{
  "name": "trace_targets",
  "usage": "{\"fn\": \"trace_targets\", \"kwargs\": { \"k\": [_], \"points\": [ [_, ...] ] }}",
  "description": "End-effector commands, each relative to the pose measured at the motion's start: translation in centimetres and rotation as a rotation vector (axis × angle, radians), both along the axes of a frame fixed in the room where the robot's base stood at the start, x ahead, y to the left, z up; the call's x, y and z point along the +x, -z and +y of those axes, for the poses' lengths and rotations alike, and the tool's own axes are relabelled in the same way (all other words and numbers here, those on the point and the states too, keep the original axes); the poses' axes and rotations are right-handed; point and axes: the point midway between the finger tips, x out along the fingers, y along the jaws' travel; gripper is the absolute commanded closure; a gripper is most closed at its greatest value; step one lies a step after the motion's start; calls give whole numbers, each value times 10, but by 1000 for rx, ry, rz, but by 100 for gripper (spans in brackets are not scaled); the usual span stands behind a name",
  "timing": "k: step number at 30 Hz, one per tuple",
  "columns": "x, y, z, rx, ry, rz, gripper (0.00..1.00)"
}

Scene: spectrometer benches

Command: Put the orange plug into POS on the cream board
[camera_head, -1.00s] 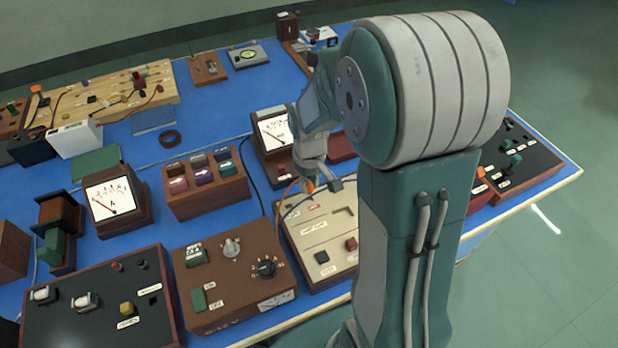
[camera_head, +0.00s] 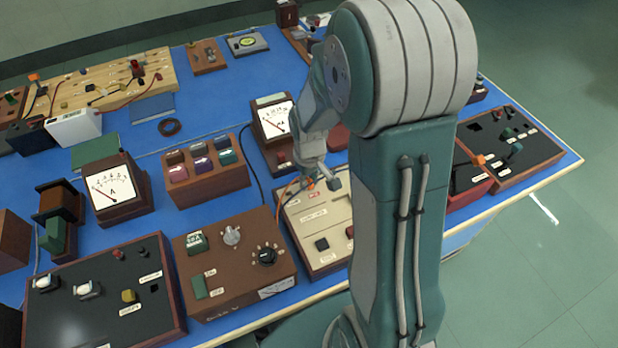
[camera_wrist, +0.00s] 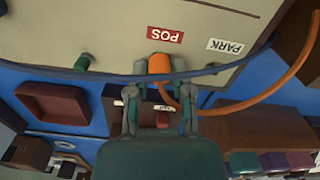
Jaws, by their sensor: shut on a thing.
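The orange plug (camera_wrist: 159,65) is between my fingertips in the wrist view, its orange cable curving off to the right. My gripper (camera_wrist: 160,72) is shut on it, at the cream board (camera_wrist: 110,22). The red POS label (camera_wrist: 165,35) is just beyond the plug, and the white PARK label (camera_wrist: 226,46) is to its right. The POS hole is not visible; I cannot tell whether the plug touches the board. In the head view, my gripper (camera_head: 314,184) is over the far part of the cream board (camera_head: 318,219), with the plug (camera_head: 309,184) showing as a small orange spot.
A blue cable (camera_wrist: 215,72) crosses the board near the plug. A green post (camera_wrist: 82,62) stands on the board to the left. In the head view, a meter box (camera_head: 273,120) stands behind the board and a brown control box (camera_head: 235,260) to its left.

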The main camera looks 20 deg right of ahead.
Motion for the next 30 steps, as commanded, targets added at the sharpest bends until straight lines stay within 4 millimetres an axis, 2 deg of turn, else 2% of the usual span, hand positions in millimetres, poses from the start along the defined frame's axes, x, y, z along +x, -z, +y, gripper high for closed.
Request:
{"fn": "trace_targets", "kwargs": {
  "k": [3, 4, 5, 6, 20, 23, 30],
  "points": [
    [0, 0, 0, 0, 0, 0, 100],
    [0, 0, 0, 0, 0, 0, 62],
    [0, 0, 0, 0, 0, 0, 49],
    [0, 0, 0, 0, 0, 0, 31],
    [1, -5, 0, -1, 0, -2, 31],
    [2, -19, 0, -1, 0, -5, 31],
    [2, -69, 0, -2, 0, -7, 31]
  ]
}}
